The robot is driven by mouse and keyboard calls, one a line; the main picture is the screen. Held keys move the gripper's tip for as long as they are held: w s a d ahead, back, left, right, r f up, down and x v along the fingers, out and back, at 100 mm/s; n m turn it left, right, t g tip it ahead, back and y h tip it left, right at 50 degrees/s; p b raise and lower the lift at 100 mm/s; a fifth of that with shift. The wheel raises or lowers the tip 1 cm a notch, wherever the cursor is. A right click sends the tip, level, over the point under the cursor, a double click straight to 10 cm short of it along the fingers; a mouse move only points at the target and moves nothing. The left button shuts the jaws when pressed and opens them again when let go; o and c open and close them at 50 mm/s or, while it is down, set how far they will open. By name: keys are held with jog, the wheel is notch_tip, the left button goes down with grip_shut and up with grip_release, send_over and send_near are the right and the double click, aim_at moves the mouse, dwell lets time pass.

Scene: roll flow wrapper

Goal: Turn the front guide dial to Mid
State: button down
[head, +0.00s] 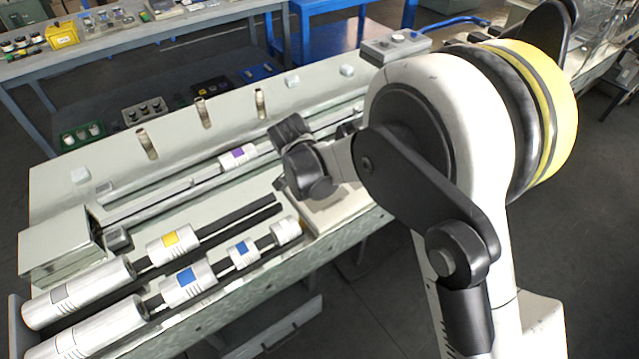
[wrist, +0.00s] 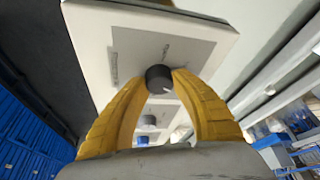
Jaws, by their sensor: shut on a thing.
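A dark round dial (wrist: 158,78) sits on a pale panel (wrist: 95,45) in the wrist view. A short light mark on the dial points toward the lower right. Small print stands around the dial on a grey patch, but I cannot read it, so I cannot tell which setting the mark is at. My gripper (wrist: 162,75) has its two yellow fingers closed on the dial from both sides. In the head view my arm covers the dial and the fingers.
In the head view, metal rolls with a yellow label (head: 171,240) and blue labels (head: 191,281) lie on the machine bed at left. Upright brown pegs (head: 204,112) stand behind them. A workbench (head: 130,52) stands farther back.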

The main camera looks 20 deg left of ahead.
jog(key=shift+m+h, duration=0.3)
jog(key=shift+m, duration=0.4)
jog(key=c, duration=1)
grip_release()
jog(key=shift+c, duration=0.2)
jog(key=v, duration=1.2)
jog(key=shift+w, duration=0.2)
jog(key=shift+r, duration=0.1)
